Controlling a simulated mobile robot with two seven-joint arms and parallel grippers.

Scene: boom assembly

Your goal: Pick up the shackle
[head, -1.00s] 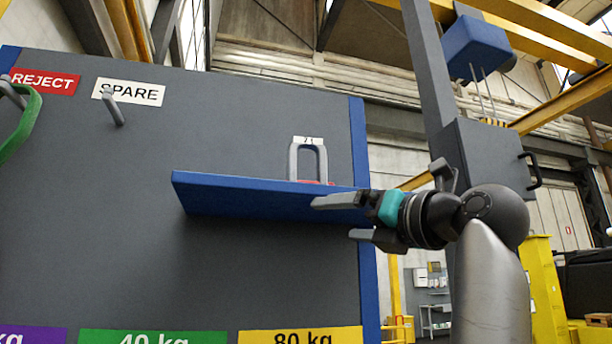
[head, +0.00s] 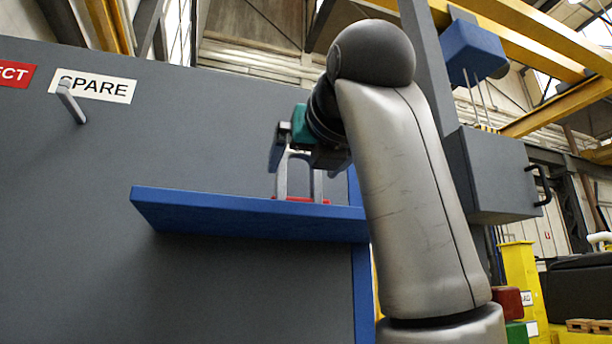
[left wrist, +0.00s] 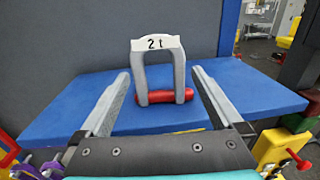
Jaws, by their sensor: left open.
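The shackle is a grey U with a red pin. It stands upright, pin down, on the blue shelf (head: 220,212). In the head view the shackle (head: 317,186) is partly hidden by my left gripper (head: 288,158) and arm. In the left wrist view the shackle (left wrist: 179,72) carries a white "2 t" tag on top. My left gripper (left wrist: 161,74) is open, with one finger to each side of the shackle and gaps on both sides. It also shows over the blue shelf (left wrist: 75,115) there. My right gripper is not in view.
A grey board stands behind the shelf, with a SPARE label (head: 95,86) and a grey peg (head: 70,103) at left. A grey box (head: 490,175) with a handle is at right. The shelf left of the shackle is clear.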

